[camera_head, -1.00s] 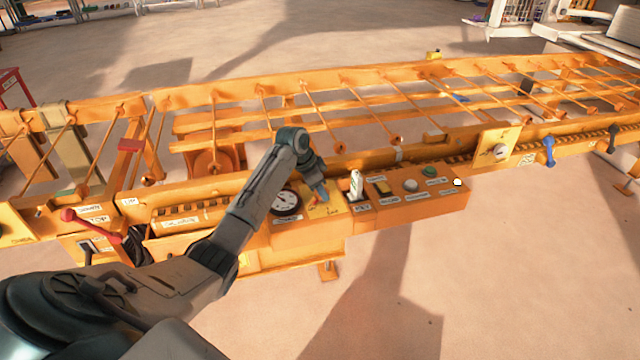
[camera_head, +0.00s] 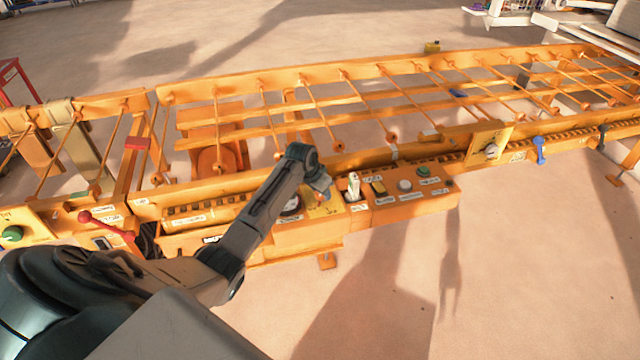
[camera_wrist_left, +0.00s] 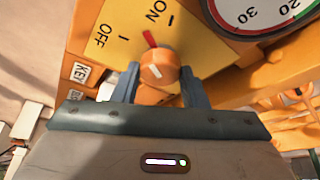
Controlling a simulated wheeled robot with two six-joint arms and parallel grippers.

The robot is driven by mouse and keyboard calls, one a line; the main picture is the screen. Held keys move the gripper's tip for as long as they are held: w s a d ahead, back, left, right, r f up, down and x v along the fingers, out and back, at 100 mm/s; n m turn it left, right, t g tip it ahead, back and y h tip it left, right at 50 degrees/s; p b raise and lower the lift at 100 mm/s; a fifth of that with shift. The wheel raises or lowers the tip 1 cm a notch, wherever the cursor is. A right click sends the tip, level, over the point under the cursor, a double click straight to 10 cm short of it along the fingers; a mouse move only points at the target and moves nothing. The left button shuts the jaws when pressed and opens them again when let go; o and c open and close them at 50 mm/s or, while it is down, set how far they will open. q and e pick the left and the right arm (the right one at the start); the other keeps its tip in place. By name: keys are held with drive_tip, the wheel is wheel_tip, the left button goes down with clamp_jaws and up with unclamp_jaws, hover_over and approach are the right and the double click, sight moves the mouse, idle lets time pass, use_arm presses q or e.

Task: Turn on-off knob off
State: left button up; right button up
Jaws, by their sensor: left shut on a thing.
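The on-off knob (camera_wrist_left: 157,70) is orange with a red pointer. It sits on a yellow plate (camera_wrist_left: 120,22) lettered ON and OFF. In the left wrist view the pointer tilts slightly left of straight up, between the OFF lettering and the ON tick mark. My left gripper (camera_wrist_left: 158,82) is shut on the knob, one finger on each side. In the head view my left gripper (camera_head: 321,187) is over the yellow plate on the orange control box, and hides most of the knob. My right gripper is not in view.
A round dial gauge (camera_wrist_left: 270,12) is beside the plate. A key switch (camera_head: 353,186) and several buttons, including a green one (camera_head: 423,171), are to the right. A red-handled lever (camera_head: 100,222) is at the left. Open floor (camera_head: 540,270) lies at the lower right.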

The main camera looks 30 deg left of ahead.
use_arm(q)
drive_tip(key=shift+d+r+n+y+p, duration=0.1)
drive_tip(key=shift+r+n+y+p, duration=0.15)
drive_tip(key=shift+n+p, duration=0.55)
drive_tip(key=n+y+p, duration=0.1)
drive_tip(key=n+p, duration=0.1)
drive_tip(key=p, duration=0.1)
drive_tip(key=shift+d+n+p, duration=0.1)
drive_tip(key=shift+n+p, duration=0.2)
drive_tip(key=shift+p, duration=0.1)
drive_tip(key=shift+w+f+n+y+p, duration=0.15)
drive_tip(key=shift+n+y+p, duration=0.4)
drive_tip(key=shift+n+p, duration=0.65)
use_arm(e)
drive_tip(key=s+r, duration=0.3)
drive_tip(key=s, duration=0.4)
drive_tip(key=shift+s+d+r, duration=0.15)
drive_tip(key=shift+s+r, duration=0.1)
use_arm(q)
drive_tip(key=shift+n, duration=0.3)
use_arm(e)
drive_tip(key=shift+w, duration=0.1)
use_arm(q)
drive_tip(key=o, duration=1)
drive_tip(key=shift+c, duration=0.2)
drive_tip(key=v, duration=1)
drive_tip(key=shift+r+b, duration=0.3)
drive_tip(key=shift+r, duration=0.05)
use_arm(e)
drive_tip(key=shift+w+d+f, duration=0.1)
